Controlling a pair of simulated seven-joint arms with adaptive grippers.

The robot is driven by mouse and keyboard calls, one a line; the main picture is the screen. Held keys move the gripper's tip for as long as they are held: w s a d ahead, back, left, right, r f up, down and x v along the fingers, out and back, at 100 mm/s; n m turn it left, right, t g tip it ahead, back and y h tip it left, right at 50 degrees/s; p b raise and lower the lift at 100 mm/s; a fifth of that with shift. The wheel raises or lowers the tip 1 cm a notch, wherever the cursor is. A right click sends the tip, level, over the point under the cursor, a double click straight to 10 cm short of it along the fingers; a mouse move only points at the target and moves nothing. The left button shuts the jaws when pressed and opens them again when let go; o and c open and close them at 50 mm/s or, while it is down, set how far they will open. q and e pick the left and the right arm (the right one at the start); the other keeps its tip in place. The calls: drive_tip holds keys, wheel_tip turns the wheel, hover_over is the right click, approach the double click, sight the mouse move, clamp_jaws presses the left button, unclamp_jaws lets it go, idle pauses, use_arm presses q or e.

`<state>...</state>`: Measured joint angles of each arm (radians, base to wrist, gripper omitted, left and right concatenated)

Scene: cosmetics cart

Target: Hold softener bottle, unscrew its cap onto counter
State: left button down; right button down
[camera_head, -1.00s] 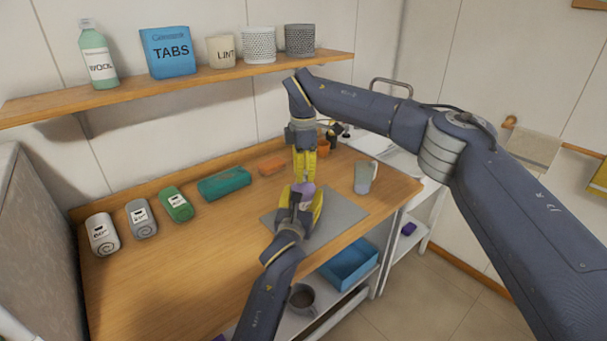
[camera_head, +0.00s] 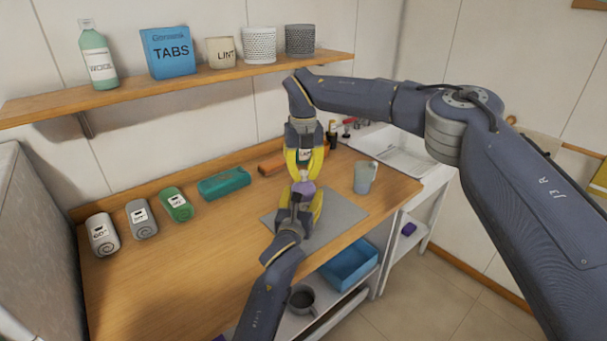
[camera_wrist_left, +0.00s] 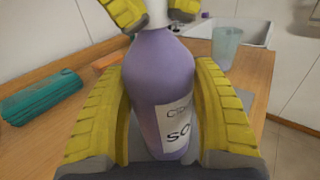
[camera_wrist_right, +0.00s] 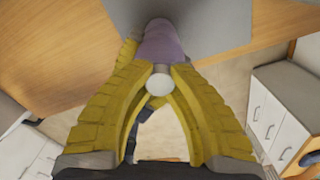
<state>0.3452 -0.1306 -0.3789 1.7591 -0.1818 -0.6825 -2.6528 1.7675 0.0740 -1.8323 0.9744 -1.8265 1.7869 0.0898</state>
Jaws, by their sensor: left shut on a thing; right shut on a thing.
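The softener bottle is purple with a white label; in the left wrist view the bottle (camera_wrist_left: 160,75) stands upright between the yellow fingers of my left gripper (camera_wrist_left: 165,110), which is shut on its body. In the head view the bottle (camera_head: 304,188) shows only partly, behind my left gripper (camera_head: 300,207), over the grey mat. My right gripper (camera_head: 304,166) points down from above. In the right wrist view, the white cap (camera_wrist_right: 159,84) sits between the fingertips of my right gripper (camera_wrist_right: 160,78), which is shut on it. The bottle's base is hidden.
The grey mat (camera_head: 342,213) lies on the wooden counter (camera_head: 180,275). A clear cup (camera_head: 365,177) stands right of the grippers. A teal pack (camera_head: 223,184) and rolled towels (camera_head: 177,205) lie left. The counter's front left is clear. A shelf (camera_head: 180,90) hangs above.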

sight(304, 173)
drive_tip(key=n, duration=0.4)
drive_tip(key=shift+n, duration=0.4)
drive_tip(key=n, duration=0.9)
drive_tip(key=shift+n, duration=0.4)
drive_tip(key=shift+r, duration=0.45)
drive_tip(key=shift+r, duration=0.35)
drive_tip(key=shift+r, duration=0.4)
drive_tip(key=shift+r, duration=1.95)
use_arm(q)
drive_tip(key=shift+c, duration=1.3)
unclamp_jaws()
